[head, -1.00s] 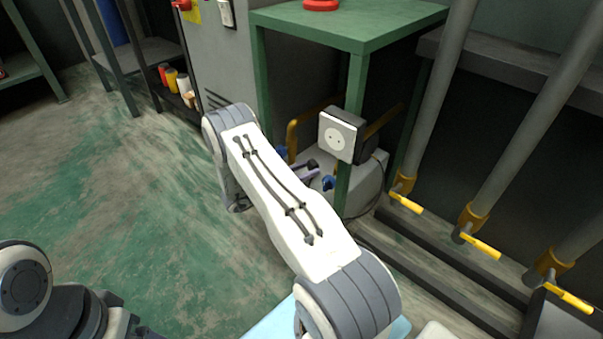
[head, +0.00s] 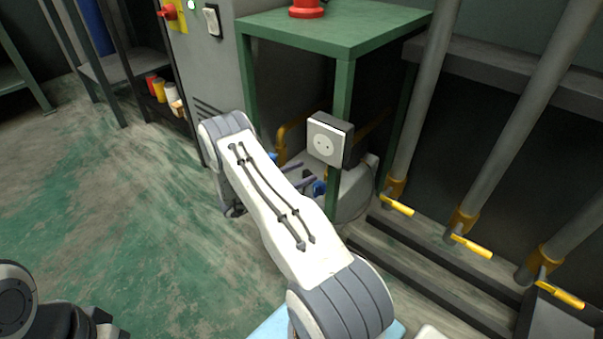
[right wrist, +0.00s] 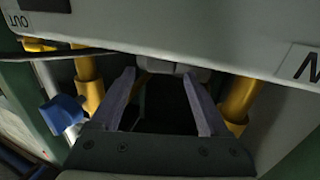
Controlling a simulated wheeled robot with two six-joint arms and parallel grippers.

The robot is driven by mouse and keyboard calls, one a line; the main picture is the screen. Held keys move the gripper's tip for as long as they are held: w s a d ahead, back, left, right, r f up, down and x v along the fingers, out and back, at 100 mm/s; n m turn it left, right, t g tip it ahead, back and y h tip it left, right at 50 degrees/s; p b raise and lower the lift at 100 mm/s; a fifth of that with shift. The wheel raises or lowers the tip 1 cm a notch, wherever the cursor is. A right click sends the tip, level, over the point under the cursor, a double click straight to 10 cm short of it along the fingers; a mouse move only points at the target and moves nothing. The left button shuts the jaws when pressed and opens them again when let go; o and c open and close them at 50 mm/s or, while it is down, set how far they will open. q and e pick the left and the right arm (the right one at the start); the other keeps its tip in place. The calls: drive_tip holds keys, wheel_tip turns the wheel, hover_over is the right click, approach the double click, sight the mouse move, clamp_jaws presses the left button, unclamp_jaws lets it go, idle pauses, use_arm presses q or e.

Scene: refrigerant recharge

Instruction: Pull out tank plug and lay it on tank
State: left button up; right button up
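My right gripper (head: 305,173) is under the green table, beside the pale grey tank (head: 353,193). In the right wrist view its two purple fingers (right wrist: 160,88) are spread apart, with a dark gap between them. A small pale grey block (right wrist: 165,67) shows just beyond the fingertips. I cannot tell whether it is the plug, and I cannot pick out the plug for certain. My left gripper is out of the head view.
A white socket (head: 325,143) is on the table's front leg. A blue valve handle (right wrist: 62,112) and yellow pipes (right wrist: 90,80) flank the gripper closely. Grey pipes with yellow handles (head: 472,246) stand at right. Floor at left is clear.

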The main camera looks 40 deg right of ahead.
drive_tip(key=p+v, duration=0.4)
drive_tip(key=v, duration=0.6)
drive_tip(key=shift+a+p, duration=0.2)
drive_tip(key=shift+p, duration=0.2)
drive_tip(key=shift+w, duration=0.1)
